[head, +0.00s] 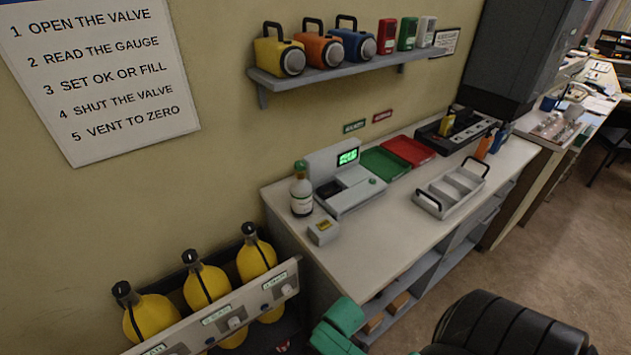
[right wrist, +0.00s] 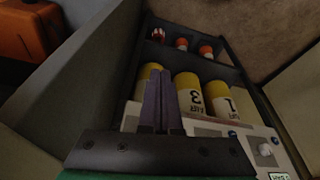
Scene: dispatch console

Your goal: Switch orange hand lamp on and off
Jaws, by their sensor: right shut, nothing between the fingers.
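The orange hand lamp (head: 318,51) stands on the grey wall shelf, between a yellow hand lamp (head: 279,52) and a blue hand lamp (head: 353,44). It has a black top handle and a round pale lens facing out to the right. Whether it is lit I cannot tell. My right gripper (right wrist: 162,103) shows in the right wrist view with its two dark fingers together, empty, in front of yellow and white numbered cylinders (right wrist: 190,97). No gripper shows near the lamp. My left gripper is not in view.
The wall shelf (head: 345,71) also bears red, green and grey boxes at its right. Below, the worktop (head: 365,235) carries a bottle (head: 301,190), a scale with green display (head: 347,158), and trays. Yellow cylinders (head: 205,286) stand in a rack, lower left. An orange case (right wrist: 28,38) shows in the right wrist view.

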